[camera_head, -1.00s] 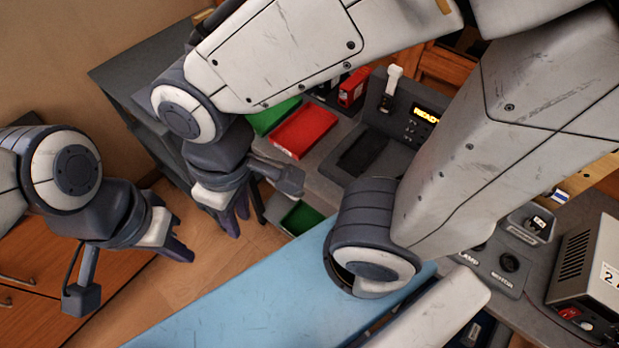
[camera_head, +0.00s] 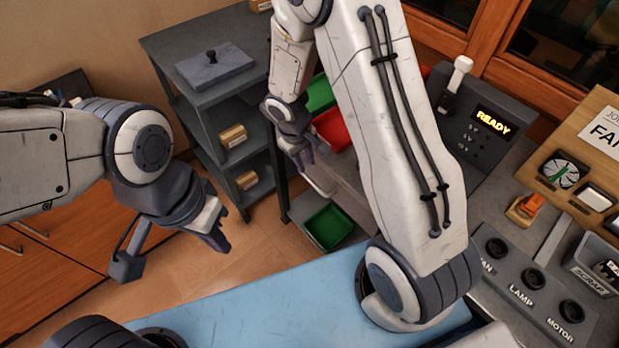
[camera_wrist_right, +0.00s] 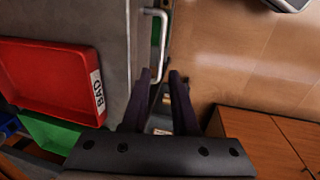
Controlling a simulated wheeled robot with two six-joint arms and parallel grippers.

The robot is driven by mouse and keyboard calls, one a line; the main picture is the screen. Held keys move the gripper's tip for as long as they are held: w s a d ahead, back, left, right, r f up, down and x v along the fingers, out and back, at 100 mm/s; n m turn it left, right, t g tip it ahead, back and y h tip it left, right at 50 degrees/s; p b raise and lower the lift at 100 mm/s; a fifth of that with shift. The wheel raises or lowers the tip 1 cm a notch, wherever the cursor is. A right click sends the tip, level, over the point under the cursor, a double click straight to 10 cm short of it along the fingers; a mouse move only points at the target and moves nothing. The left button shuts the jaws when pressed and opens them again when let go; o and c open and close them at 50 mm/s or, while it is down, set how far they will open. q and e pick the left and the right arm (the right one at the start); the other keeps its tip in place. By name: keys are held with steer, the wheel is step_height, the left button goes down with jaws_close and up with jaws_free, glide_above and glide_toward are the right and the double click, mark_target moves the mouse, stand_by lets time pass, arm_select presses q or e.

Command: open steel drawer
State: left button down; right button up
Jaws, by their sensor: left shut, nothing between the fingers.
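The right wrist view shows a pale bar handle (camera_wrist_right: 162,38) on the side of a grey steel bench front (camera_wrist_right: 117,35); I take this as the steel drawer's handle. My right gripper (camera_wrist_right: 159,82) is open, its two dark fingers apart. The handle's near end lies by the fingertips; contact cannot be told. In the head view my right gripper (camera_head: 308,155) is beside the bench edge, and the drawer front is mostly hidden by my right arm. My left gripper (camera_head: 217,238) is shut and empty, over the floor at left, away from the bench.
A red tray marked BAD (camera_wrist_right: 50,75) lies on the bench. A green bin (camera_head: 328,227) stands low below the bench edge. A grey shelf unit (camera_head: 165,42) with boxes stands behind. A blue surface (camera_head: 270,310) is in front. Wooden cabinets (camera_head: 50,255) are at left.

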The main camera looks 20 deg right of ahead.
mark_target(311, 180)
steer(key=f, duration=0.2)
steer(key=d+f+b, duration=0.1)
steer(key=f, duration=0.2)
steer(key=f+b, duration=0.1)
steer(key=f, duration=0.2)
steer(key=shift+w+d+f, duration=0.2)
steer(key=shift+w, duration=0.1)
jaws_close()
stand_by(1.0)
